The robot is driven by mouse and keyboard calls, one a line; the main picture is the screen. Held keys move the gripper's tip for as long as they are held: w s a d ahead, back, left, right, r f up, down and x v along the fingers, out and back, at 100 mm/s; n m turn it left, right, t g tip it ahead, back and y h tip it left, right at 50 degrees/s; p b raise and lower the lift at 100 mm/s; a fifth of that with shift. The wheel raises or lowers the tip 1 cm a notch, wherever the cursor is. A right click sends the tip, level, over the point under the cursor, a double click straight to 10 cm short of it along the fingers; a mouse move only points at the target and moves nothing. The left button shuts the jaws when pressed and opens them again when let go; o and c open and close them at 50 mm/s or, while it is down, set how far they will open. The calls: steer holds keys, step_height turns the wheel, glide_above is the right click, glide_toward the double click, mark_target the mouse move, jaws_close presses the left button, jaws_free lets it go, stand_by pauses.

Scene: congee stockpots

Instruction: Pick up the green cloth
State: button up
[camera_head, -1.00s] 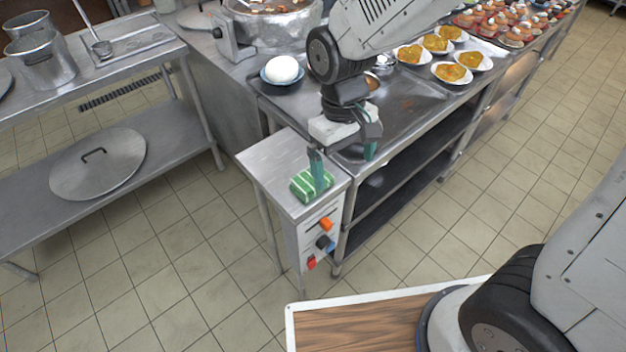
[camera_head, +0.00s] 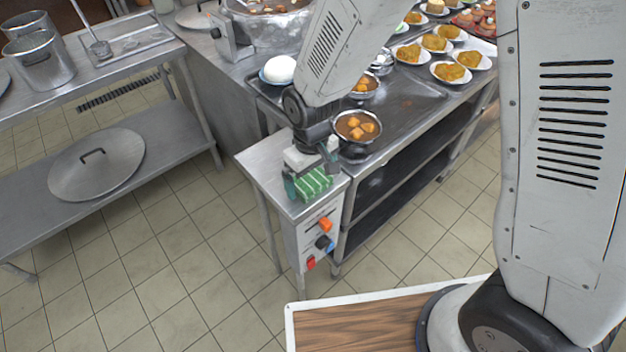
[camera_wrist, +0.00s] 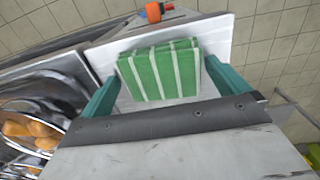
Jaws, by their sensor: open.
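The green cloth (camera_head: 314,183) has white stripes and lies folded on the small metal side stand (camera_head: 262,160). In the wrist view the cloth (camera_wrist: 163,72) is just ahead, between the two teal fingers of my gripper (camera_wrist: 160,92). In the head view my gripper (camera_head: 311,181) is low over the stand, its fingers to either side of the cloth. It is open, and gaps show between the cloth and both fingers in the wrist view. Whether the fingertips touch the stand cannot be told.
The stand's front has orange, dark and red knobs (camera_head: 325,224). A bowl of food (camera_head: 357,127) sits on the counter close to the right of my gripper. A white egg-shaped item (camera_head: 280,69) and several filled dishes (camera_head: 451,72) stand farther back. Tiled floor lies open at front left.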

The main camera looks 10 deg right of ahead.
steer(key=c, duration=0.9)
